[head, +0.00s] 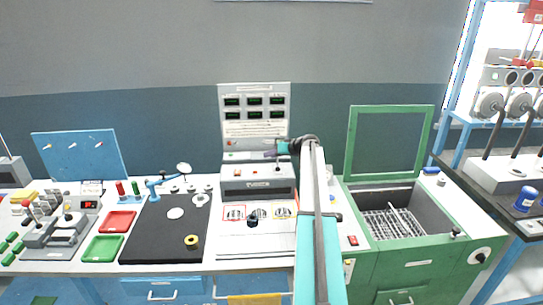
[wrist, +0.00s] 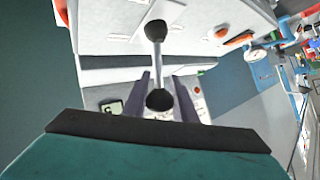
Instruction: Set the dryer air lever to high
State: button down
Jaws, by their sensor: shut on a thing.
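The grey bench unit (head: 257,186) stands at the middle of the bench in the head view. In the wrist view a lever (wrist: 156,58) shows a silver rod with a dark ball at each end, rising from a pale panel. My gripper (wrist: 160,88) has its two dark fingers on either side of the rod near the closer ball, and it is shut on the lever. In the head view my gripper (head: 276,153) is at the top right of the grey unit. The lever cannot be made out there, and its setting marks are not readable.
A display panel (head: 254,128) stands behind the unit. A green cabinet (head: 385,262) with a raised lid and wire basket is at right. A black mat (head: 150,240), a red tray (head: 117,222) and a green tray (head: 103,248) lie at left.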

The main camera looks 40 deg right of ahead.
jog(key=c, duration=1.4)
grip_release()
jog(key=shift+c, duration=0.2)
jog(key=shift+s, duration=0.15)
jog(key=b+v, duration=0.4)
jog(key=v, duration=0.9)
jog(key=shift+s+r, duration=0.2)
jog(key=shift+r, duration=0.1)
jog(key=shift+d+r, duration=0.1)
